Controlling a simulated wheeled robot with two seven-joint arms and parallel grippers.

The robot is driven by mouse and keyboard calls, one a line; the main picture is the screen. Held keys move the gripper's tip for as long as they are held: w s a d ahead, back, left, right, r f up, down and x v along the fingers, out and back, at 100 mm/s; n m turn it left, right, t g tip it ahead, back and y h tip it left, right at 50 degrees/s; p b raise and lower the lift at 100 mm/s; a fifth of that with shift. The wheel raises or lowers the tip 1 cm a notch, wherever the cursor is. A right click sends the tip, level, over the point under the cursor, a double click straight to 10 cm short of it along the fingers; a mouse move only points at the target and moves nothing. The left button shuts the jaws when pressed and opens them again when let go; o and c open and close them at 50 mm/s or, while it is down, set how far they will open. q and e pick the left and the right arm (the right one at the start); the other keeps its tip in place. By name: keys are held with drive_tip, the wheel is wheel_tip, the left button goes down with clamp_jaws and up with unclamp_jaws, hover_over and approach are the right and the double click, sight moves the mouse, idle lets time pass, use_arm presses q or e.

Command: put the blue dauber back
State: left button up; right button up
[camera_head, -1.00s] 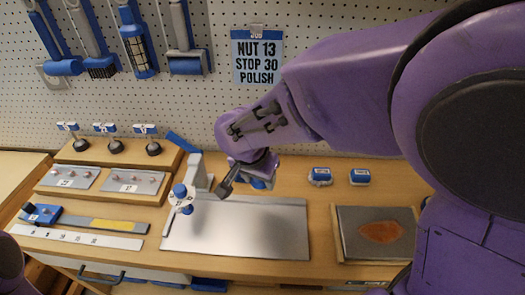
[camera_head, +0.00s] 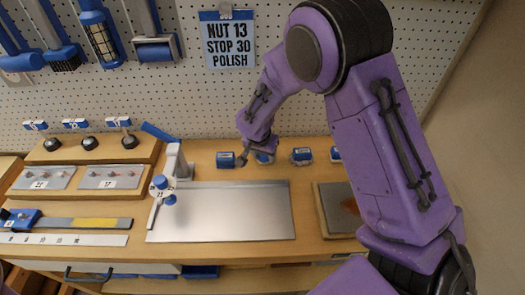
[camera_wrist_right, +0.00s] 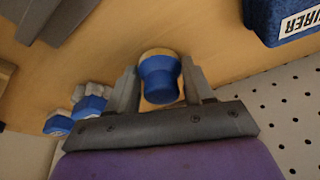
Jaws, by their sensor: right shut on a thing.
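The blue dauber (camera_wrist_right: 158,82), a rounded blue body with a yellowish tip, sits between the two grey fingers of my right gripper (camera_wrist_right: 160,92) in the right wrist view. My right gripper is shut on it. In the head view my right gripper (camera_head: 257,155) is low at the back of the bench, behind the metal plate, and partly hides the dauber. I cannot tell whether the dauber touches the bench. A blue labelled block (camera_head: 225,160) stands just left of the gripper; its white label also shows in the wrist view (camera_wrist_right: 298,20). My left gripper is out of view.
Two blue-topped pieces (camera_head: 301,156) (camera_head: 335,154) stand to the right, the farther partly behind my arm. The bare metal plate (camera_head: 240,210) lies in front. A grey upright with blue knobs (camera_head: 175,162) stands left. The pegboard (camera_head: 190,105) rises close behind.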

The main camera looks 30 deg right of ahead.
drive_tip(key=shift+s, duration=0.1)
drive_tip(key=shift+f, duration=0.1)
drive_tip(key=o, duration=0.9)
drive_tip(key=shift+o, duration=0.2)
drive_tip(key=v, duration=1.2)
